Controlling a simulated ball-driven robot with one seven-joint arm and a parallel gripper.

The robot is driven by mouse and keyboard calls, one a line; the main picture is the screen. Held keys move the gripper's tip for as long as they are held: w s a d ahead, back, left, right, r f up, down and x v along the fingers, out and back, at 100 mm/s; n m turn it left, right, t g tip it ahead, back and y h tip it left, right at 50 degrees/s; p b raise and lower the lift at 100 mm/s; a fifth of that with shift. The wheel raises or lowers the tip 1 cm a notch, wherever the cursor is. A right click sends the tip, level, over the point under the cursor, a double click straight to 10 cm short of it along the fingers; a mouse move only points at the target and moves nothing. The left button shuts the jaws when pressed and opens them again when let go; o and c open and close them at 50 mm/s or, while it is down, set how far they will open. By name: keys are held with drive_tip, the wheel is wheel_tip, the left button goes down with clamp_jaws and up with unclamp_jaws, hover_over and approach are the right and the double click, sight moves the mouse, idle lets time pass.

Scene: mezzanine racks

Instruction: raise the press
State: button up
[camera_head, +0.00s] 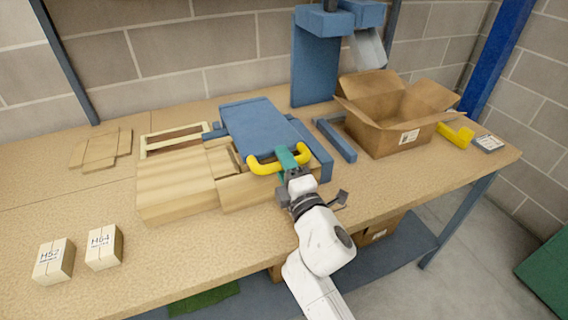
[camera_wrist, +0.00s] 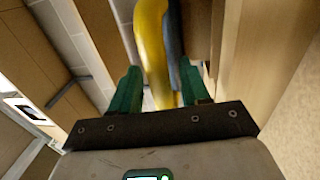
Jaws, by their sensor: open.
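The press is a blue plate (camera_head: 257,127) with a curved yellow handle (camera_head: 262,166) at its front edge. The plate lies low, beside and partly over a pale wooden box (camera_head: 175,185) on the bench. My gripper (camera_head: 294,158) is at the right part of the handle, its green fingers over the yellow bar. In the wrist view, the yellow handle (camera_wrist: 151,45) passes between the two green fingers of my gripper (camera_wrist: 160,88), with gaps beside it. The fingers are apart. Whether either one touches the bar is hard to tell.
An open cardboard box (camera_head: 391,135) stands right of the press, with a blue bar (camera_head: 335,140) between. A tall blue stand (camera_head: 316,70) rises behind. Two small labelled blocks, H52 (camera_head: 52,262) and H64 (camera_head: 103,248), stand at the left front. The bench front between is clear.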

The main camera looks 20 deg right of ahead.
drive_tip(key=shift+c, duration=0.3)
clamp_jaws()
